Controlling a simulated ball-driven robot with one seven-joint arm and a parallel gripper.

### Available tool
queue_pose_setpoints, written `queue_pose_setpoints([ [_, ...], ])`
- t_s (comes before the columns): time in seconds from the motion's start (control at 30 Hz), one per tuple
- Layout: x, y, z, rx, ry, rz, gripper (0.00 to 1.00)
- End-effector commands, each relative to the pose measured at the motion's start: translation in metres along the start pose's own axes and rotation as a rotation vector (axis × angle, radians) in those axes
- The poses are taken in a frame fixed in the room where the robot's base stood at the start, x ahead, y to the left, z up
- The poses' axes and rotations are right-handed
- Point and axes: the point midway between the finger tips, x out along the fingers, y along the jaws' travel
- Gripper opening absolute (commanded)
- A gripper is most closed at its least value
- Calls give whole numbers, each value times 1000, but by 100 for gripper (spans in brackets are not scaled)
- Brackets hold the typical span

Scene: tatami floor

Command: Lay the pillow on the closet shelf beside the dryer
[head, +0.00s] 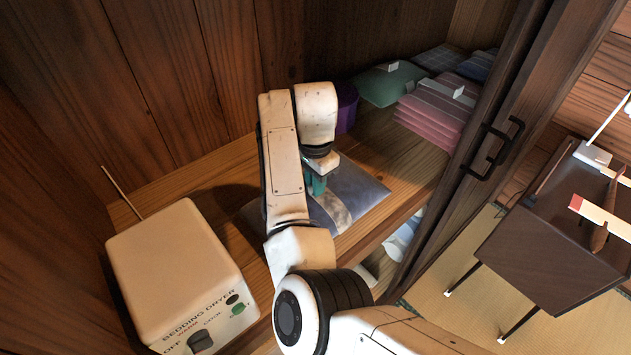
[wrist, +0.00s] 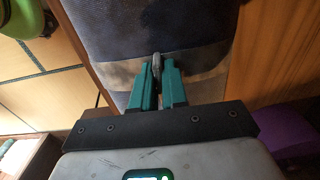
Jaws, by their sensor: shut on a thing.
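The pillow (head: 362,187), blue-grey with a beige band, lies flat on or just over the wooden closet shelf (head: 408,165). It also shows in the wrist view (wrist: 120,22). The white bedding dryer (head: 172,250) stands on the same shelf to the left, apart from the pillow. My gripper (head: 318,185) is over the pillow's middle. Its teal fingers, seen in the wrist view (wrist: 157,80), are shut on a small grey tab on the pillow's band. My arm hides part of the pillow, and I cannot tell whether all of its underside touches the shelf.
Behind are a purple round thing (head: 347,110), a green cushion (head: 388,85) and a pink folded stack (head: 434,112). A dark door frame with a black handle (head: 496,150) bounds the right. A dark low table (head: 545,240) stands outside. Bare shelf lies between dryer and pillow.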

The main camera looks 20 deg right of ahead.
Motion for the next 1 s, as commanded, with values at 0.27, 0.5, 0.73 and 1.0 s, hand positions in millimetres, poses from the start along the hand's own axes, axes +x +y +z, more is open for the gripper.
queue_pose_setpoints([
  [0.27, 2, 0, 0, 0, 1, -2, 0],
  [0.5, 6, 0, 0, 0, 0, -1, 20],
  [0.73, 6, 0, 0, 0, 0, -1, 39],
  [1.0, 2, 0, 0, 0, 0, -2, 39],
])
